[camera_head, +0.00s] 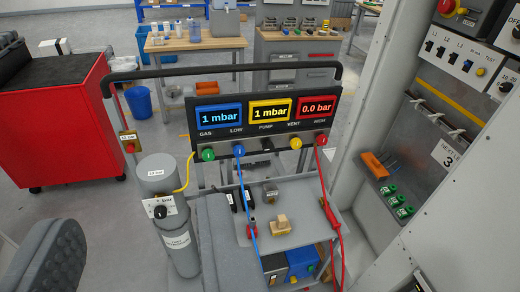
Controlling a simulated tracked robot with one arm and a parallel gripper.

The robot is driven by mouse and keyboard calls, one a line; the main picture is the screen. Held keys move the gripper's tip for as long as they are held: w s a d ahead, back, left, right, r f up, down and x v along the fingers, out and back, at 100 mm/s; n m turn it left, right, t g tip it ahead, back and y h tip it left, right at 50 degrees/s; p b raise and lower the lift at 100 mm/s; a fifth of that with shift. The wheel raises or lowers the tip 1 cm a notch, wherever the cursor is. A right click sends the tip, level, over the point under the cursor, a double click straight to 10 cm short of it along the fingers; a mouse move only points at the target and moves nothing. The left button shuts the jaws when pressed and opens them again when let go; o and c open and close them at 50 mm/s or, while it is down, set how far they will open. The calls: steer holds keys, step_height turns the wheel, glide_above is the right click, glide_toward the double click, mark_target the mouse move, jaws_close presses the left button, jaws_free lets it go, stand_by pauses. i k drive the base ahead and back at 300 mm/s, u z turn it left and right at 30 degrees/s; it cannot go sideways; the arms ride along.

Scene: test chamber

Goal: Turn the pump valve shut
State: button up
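The gauge panel (265,122) stands on a cart in the middle, with blue and yellow displays reading 1 mbar and a red one reading 0.0 bar. Labels beneath read GAS, LOW, PUMP, VENT and HIGH. Under PUMP the fitting is dark and small, so I cannot tell the valve's handle or position. The green port (208,154), blue port (238,151), yellow port (295,143) and red port (321,140) line the lower edge. A tan block-like piece (281,226) sits on the cart shelf (310,229); I cannot tell what it is. My gripper is not in view.
A grey cylinder (178,232) with a gauge and black knob stands left of the cart. A black rail (225,70) runs behind the panel. Blue and red hoses hang in front. A red cabinet (50,140) stands left, a tall panel rack (450,130) right.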

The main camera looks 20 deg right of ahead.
mark_target(268, 147)
steer(key=i, duration=0.85)
steer(key=z, duration=0.05)
